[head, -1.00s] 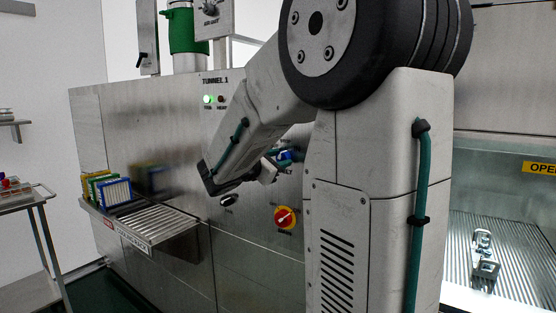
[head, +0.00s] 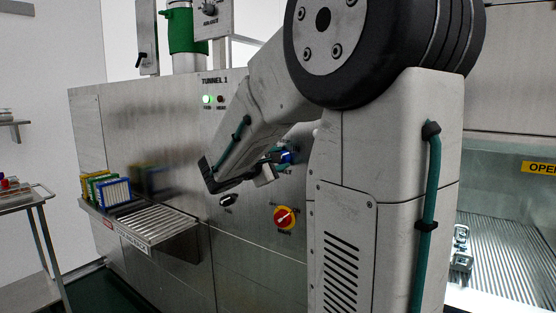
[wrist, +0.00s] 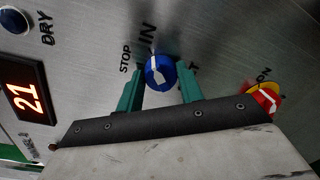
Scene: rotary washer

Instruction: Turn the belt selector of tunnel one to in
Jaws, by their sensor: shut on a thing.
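The belt selector is a blue knob with a white pointer (wrist: 160,72) in the wrist view. The labels STOP and IN stand at its upper left and top, and a partly hidden label ending in T is at its right. The pointer's upper end leans toward the gap between STOP and IN; its exact setting is hard to tell. My gripper's green fingers (wrist: 161,90) are on either side of the knob, shut on it. In the head view the blue knob (head: 286,157) shows beside my gripper (head: 276,160), on the panel of tunnel 1 (head: 215,79).
A red and yellow rotary switch (head: 285,217) is below the selector, and a black knob (head: 228,200) is at its lower left. A ribbed shelf (head: 150,224) with colored racks (head: 112,191) juts out at left. My arm hides much of the panel's right side.

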